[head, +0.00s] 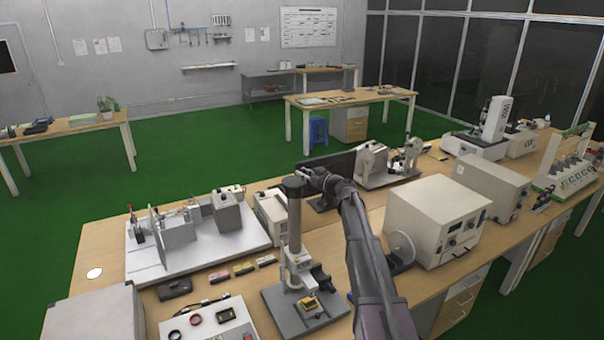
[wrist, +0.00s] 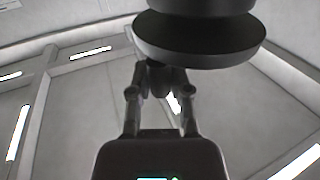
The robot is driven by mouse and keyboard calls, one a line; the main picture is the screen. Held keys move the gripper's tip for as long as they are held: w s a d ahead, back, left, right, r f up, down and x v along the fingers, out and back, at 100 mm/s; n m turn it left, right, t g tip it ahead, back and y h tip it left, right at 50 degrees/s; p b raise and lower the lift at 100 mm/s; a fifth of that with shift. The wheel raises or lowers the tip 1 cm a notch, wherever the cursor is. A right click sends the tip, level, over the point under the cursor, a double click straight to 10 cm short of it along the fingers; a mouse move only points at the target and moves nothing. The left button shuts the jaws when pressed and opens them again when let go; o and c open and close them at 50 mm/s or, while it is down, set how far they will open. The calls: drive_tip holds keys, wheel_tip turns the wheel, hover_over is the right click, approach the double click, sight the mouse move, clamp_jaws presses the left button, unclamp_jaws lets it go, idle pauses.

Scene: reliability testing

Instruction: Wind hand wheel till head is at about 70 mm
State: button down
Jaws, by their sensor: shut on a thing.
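A small test stand has a grey column (head: 294,225) on a flat grey base (head: 285,315). Its head (head: 297,263) sits low on the column, above a small gold-coloured piece (head: 308,303) on the base. No height scale can be read. A dark round cap, which looks like the hand wheel (head: 293,184), tops the column. It shows as a large dark disc (wrist: 200,38) in the wrist view. My gripper (head: 309,172) is at the column top, beside this wheel. In the wrist view its fingers (wrist: 158,75) close in at the disc's lower edge. The exact contact is hidden.
My arm passes to the right of the stand. A beige instrument box (head: 437,220) and a pale disc (head: 401,248) stand to its right. A white-plated rig (head: 200,250) is on the left, with a control panel (head: 212,322) in front. Small blocks (head: 243,267) lie between.

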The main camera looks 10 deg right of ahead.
drive_tip(key=m+t+h, duration=0.1)
drive_tip(key=s+m+t+h, duration=0.1)
drive_tip(key=h, duration=0.1)
drive_tip(key=m+h, duration=0.1)
drive_tip(key=shift+s+a+m+t+h, duration=0.2)
drive_tip(key=shift+s+m+t+h, duration=0.1)
drive_tip(key=shift+t+h, duration=0.1)
drive_tip(key=shift+s+a+m+t+h, duration=0.15)
drive_tip(key=shift+m+t+h, duration=0.2)
drive_tip(key=shift+m+h, duration=0.8)
drive_tip(key=shift+s+m+t+h, duration=0.15)
drive_tip(key=shift+m+t+h, duration=0.35)
drive_tip(key=shift+h, duration=1.15)
drive_tip(key=shift+m, duration=0.25)
drive_tip(key=c, duration=0.5)
unclamp_jaws()
drive_tip(key=shift+c, duration=0.2)
drive_tip(key=s, duration=1.2)
drive_tip(key=shift+d, duration=0.35)
